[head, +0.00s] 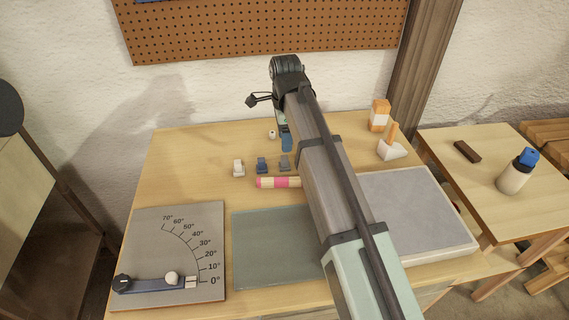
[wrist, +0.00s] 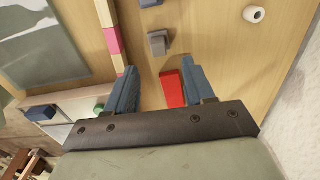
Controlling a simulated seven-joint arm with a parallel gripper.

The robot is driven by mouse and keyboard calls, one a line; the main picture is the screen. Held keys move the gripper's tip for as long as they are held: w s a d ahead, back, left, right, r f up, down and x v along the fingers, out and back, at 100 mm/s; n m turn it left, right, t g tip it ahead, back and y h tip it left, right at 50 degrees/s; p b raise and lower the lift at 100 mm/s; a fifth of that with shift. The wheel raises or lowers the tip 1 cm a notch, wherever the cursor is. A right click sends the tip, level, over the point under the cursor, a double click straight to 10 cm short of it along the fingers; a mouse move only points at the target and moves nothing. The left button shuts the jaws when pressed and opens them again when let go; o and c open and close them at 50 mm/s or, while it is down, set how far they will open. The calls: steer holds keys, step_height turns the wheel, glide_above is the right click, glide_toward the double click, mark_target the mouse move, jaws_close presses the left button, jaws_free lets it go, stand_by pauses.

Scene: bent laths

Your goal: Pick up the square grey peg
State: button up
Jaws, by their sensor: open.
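The small grey peg (head: 285,162) stands on the wooden table at the right end of a short row, beside a blue piece (head: 262,165) and a white piece (head: 239,168). In the wrist view the grey peg (wrist: 157,43) looks square and lies just beyond my fingertips, roughly centred between them, not touched. My gripper (wrist: 159,66) is open and empty. In the head view my gripper (head: 286,143) is over the table just behind the peg, with much of it hidden by my arm.
A red block (wrist: 173,90) shows between my fingers, below them. A pink-and-cream strip (head: 278,183) lies in front of the peg. A white roll-like piece (head: 271,134) is behind. An angle board (head: 150,240) and green-grey mat (head: 265,245) lie nearer; a grey slab (head: 415,205) is right.

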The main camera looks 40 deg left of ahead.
mark_target(284, 157)
steer(key=shift+s+f, duration=0.15)
steer(key=shift+f, duration=3.85)
steer(key=shift+c, duration=0.2)
jaws_close()
steer(key=shift+r, duration=0.15)
